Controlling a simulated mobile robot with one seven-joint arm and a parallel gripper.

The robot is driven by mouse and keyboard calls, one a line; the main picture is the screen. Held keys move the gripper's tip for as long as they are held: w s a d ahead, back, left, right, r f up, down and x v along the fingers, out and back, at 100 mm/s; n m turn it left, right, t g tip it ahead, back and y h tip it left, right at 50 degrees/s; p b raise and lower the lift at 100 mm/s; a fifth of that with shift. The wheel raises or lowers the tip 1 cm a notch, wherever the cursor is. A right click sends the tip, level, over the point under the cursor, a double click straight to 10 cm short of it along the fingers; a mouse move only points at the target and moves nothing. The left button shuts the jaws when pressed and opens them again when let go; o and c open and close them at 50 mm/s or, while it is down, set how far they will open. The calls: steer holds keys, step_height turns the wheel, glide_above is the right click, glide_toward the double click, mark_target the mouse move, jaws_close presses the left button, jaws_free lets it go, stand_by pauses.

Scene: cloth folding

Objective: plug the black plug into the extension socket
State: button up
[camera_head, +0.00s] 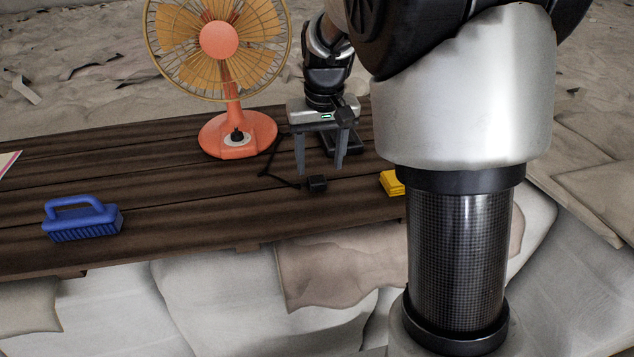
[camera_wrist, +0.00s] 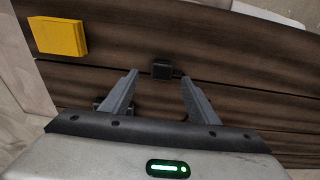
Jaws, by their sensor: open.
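The black plug (camera_head: 317,183) lies on the dark wooden table, at the end of a thin black cable. In the wrist view the plug (camera_wrist: 162,69) shows just beyond the gap between my fingertips. My gripper (camera_head: 320,170) is open and empty, pointing down over the table, with the plug close to its fingertips. The gripper (camera_wrist: 160,77) also shows in the wrist view with its fingers apart. A flat black object (camera_head: 349,142) lies behind the right finger, partly hidden; it may be the extension socket, but I cannot tell for sure.
An orange fan (camera_head: 238,135) stands behind the plug to the left, and the cable runs toward it. A yellow block (camera_head: 391,182) lies right of the plug, near the table edge. A blue brush (camera_head: 82,219) sits at the left. The table between brush and plug is clear.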

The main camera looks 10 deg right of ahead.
mark_target(317, 179)
steer(key=f, duration=0.5)
steer(key=shift+w+a, duration=0.2)
steer(key=shift+w, duration=0.2)
steer(key=c, duration=1.1)
